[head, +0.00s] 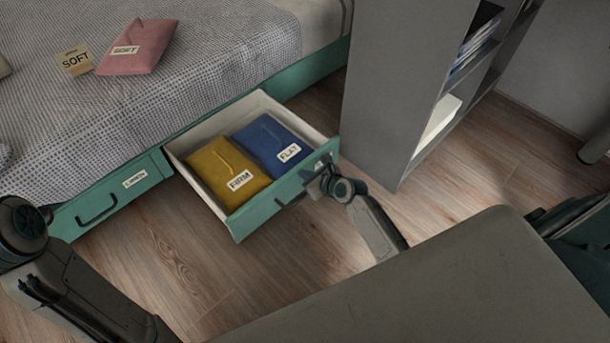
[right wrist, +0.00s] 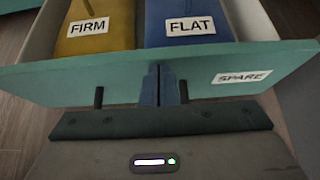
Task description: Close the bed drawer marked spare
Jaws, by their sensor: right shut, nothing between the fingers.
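The bed drawer marked SPARE (head: 262,212) stands pulled out from under the bed, with a green front and pale inside walls. Its SPARE label (right wrist: 241,77) reads clearly on the front in the right wrist view. The drawer holds a yellow pouch marked FIRM (head: 225,172) and a blue pouch marked FLAT (head: 272,143). My right gripper (head: 316,182) is at the right part of the drawer front; its fingers (right wrist: 160,86) are shut and empty, close against the front, between the dark handle posts. I cannot tell whether they touch. My left arm shows at the left, but its gripper does not.
A closed green drawer (head: 112,200) with its own handle sits left of the open one. A grey shelf unit (head: 395,90) stands close on the right. Wooden floor (head: 180,250) is clear before the drawers.

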